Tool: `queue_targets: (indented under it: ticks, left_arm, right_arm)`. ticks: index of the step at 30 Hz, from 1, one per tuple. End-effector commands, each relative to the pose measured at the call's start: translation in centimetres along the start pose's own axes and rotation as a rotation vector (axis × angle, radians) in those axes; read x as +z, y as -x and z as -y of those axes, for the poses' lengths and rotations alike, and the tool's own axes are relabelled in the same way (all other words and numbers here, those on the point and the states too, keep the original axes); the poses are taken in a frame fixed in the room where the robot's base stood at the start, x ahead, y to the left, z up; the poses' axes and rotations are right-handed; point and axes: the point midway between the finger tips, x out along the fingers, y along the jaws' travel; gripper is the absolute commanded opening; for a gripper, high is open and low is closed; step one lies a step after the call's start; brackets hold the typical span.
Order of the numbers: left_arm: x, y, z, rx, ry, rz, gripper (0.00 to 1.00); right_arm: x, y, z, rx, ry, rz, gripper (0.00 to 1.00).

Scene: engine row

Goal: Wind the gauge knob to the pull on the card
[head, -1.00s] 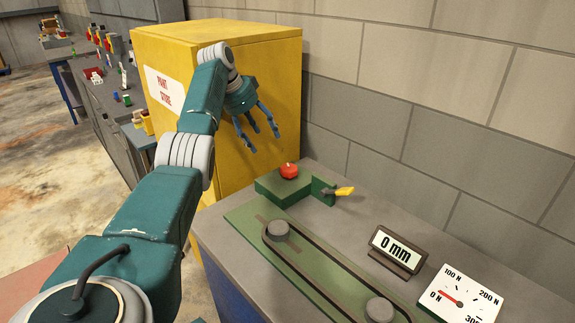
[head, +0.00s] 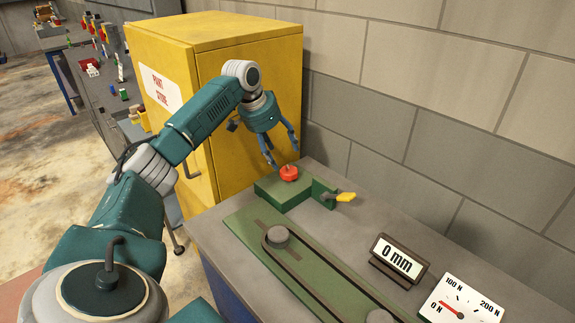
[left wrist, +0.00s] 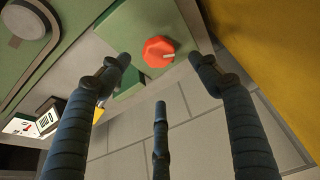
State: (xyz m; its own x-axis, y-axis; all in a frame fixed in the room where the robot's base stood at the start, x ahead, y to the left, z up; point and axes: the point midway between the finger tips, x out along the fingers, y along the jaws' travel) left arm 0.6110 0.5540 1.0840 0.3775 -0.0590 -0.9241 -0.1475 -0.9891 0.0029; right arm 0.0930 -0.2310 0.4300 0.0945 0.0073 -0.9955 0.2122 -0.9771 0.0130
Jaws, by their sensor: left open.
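The red gauge knob (head: 289,172) sits on top of a green block (head: 283,188) at the far end of the bench. It also shows in the left wrist view (left wrist: 158,51), with a pale mark on its top. My left gripper (head: 280,158) hangs open above and just behind the knob, apart from it as far as I can tell. Its fingers are spread in the left wrist view (left wrist: 160,85), with the knob between and beyond them. No card showing a pull is clearly in view. My right gripper is out of view.
A yellow-handled lever (head: 343,196) sticks out beside the green block. A display reading 0 mm (head: 400,260) stands on the grey bench. A belt on round pulleys (head: 277,236) runs along the green plate. The yellow cabinet (head: 215,75) and block wall stand close behind.

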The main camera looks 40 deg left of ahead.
Motion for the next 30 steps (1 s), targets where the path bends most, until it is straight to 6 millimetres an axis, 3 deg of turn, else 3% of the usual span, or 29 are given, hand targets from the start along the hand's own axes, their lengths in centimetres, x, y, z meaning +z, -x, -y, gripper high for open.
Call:
queue_targets:
  ticks: [12, 18, 26, 30]
  left_arm:
    - [0.0, -7.3, 0.0, 0.001, 0.0, 0.002, 0.63]
    - [0.0, -8.7, 0.1, -0.002, 0.0, 0.0, 0.63]
    - [0.0, -8.9, 0.1, -0.002, -0.001, 0.0, 0.63]
    - [0.0, -8.8, 0.1, -0.002, -0.001, 0.0, 0.38]
  right_arm:
    - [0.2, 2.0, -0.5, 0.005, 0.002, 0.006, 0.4]
    - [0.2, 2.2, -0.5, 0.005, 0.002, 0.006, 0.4]
    - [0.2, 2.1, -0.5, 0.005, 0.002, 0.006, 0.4]
    - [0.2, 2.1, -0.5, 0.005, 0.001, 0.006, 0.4]
